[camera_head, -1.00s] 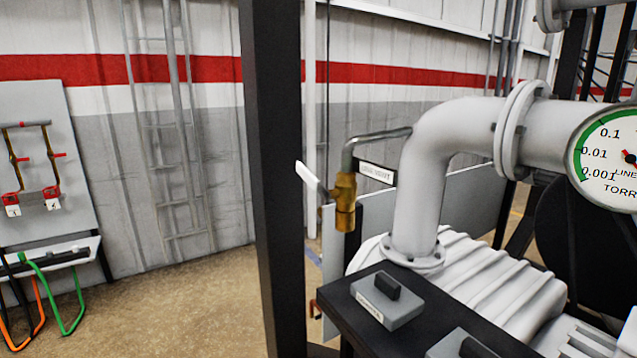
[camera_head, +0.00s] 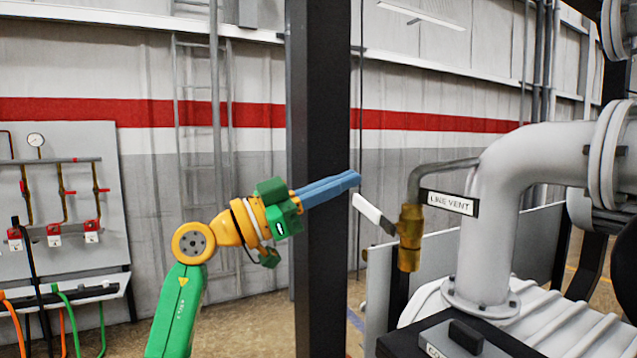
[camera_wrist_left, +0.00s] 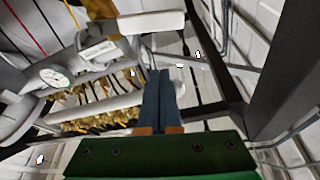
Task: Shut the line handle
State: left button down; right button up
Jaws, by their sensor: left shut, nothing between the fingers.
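The line handle (camera_head: 374,213) is a white lever on a brass valve (camera_head: 410,238), below a bent grey pipe with a "LINE VENT" label (camera_head: 449,203). The lever slants up and to the left from the valve. My left gripper (camera_head: 356,180) has long blue fingers pressed together, with nothing between them. Its tips are just up and left of the lever's free end in the head view; I cannot tell the gap in depth. The shut fingers also show in the left wrist view (camera_wrist_left: 160,74). My right gripper is not in view.
A black upright post (camera_head: 322,120) stands behind my left gripper in the head view. A thick white pipe (camera_head: 492,220) rises right of the valve. A grey panel with red valves (camera_head: 60,210) stands at the left. A round gauge (camera_wrist_left: 54,78) shows in the wrist view.

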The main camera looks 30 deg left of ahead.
aim_at(362, 204)
pick_arm(q)
jog(key=w+f, duration=0.1)
jog(key=w+d+f+p, duration=0.1)
jog(key=w+f, duration=0.1)
jog(key=shift+d, duration=0.1)
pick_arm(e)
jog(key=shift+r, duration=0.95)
pick_arm(q)
jog(key=shift+s+r, duration=0.1)
jog(key=p, duration=0.2)
jog(key=f+n+p, duration=0.1)
jog(key=p, duration=0.2)
jog(key=shift+w+a+f+n+t, duration=0.2)
jog(key=shift+a+f+n+t, duration=0.05)
jog(key=shift+a+n+t, duration=0.05)
jog(key=shift+f, duration=0.2)
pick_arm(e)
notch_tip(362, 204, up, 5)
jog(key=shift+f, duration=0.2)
